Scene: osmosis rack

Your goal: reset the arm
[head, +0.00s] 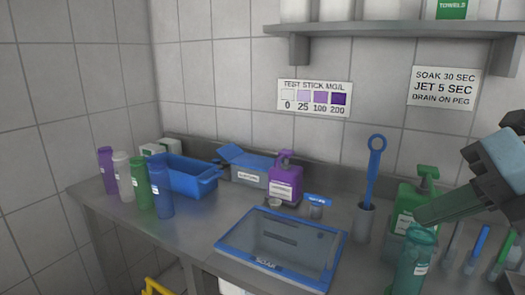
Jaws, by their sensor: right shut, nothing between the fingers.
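My right gripper (486,168) comes in from the right edge, above the right end of the counter. It is shut with nothing held between its fingers. A dark green tapered shape (450,206) slants down-left just in front of it, over the green pump bottle (408,205); I cannot tell exactly how the two relate. An upright teal-green bottle (412,268) stands below it, near the front. My left gripper is not in view.
The steel counter (195,235) holds several coloured bottles (140,185), a blue bin (190,178), a purple pump bottle (286,182), a blue-framed tray (230,243) and a holder (363,222) with a blue ring-topped tool (374,165). Slim upright items (478,248) crowd the right. A shelf (390,28) hangs above.

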